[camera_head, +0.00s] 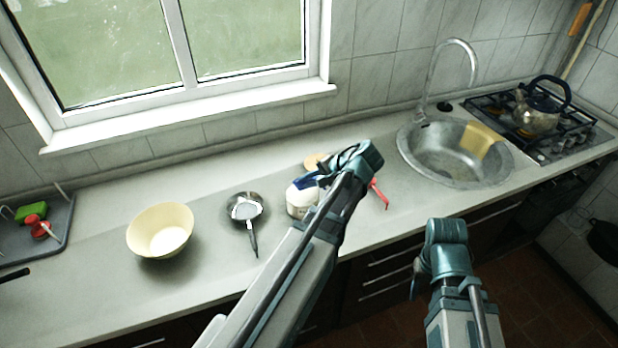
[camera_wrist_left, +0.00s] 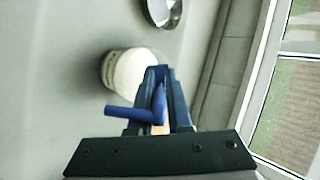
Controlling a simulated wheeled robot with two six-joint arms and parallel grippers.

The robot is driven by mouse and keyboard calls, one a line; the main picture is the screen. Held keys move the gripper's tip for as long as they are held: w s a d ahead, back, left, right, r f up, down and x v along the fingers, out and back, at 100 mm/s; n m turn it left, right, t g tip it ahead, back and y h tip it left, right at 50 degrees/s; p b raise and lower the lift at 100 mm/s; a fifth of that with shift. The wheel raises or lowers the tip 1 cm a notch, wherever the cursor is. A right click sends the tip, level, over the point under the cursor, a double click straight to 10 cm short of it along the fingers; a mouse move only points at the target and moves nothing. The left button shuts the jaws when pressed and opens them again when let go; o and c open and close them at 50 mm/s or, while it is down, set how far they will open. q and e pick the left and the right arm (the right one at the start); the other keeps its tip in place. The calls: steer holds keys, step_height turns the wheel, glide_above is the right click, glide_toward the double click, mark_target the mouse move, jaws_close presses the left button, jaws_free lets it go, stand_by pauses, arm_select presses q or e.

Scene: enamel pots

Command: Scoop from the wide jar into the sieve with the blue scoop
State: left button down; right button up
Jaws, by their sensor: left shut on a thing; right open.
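My left gripper (camera_head: 330,171) is shut on the blue scoop (camera_head: 307,182), beside and above the white wide jar (camera_head: 299,204). In the left wrist view, the blue scoop (camera_wrist_left: 128,112) sticks out to the left from between the fingertips (camera_wrist_left: 162,95), and the jar (camera_wrist_left: 128,70) stands just beyond them. I cannot tell whether the scoop touches the jar or holds anything. My right gripper (camera_head: 446,232) is open, in front of the counter.
A cream bowl (camera_head: 160,230) stands left of the sieve. A red-handled thing (camera_head: 379,194) lies right of my left arm, and a tan round thing (camera_head: 314,160) behind the jar. The sink (camera_head: 455,155) is farther right. The counter between bowl and sieve is clear.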

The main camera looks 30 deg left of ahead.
arm_select(q)
step_height(320, 180, down, 7)
steer(key=b, duration=0.6)
steer(key=shift+b, duration=0.35)
steer(key=shift+a+f+y+b, duration=0.15)
steer(key=shift+y+b, duration=0.35)
steer(key=shift+b, duration=0.25)
steer(key=shift+a+t+b, duration=0.1)
steer(key=shift+t+b, duration=0.2)
steer(key=shift+b, duration=0.05)
steer(key=shift+s+a+y, duration=0.1)
steer(key=shift+a+y, duration=0.05)
steer(key=shift+y, duration=0.15)
steer(key=shift+r, duration=0.25)
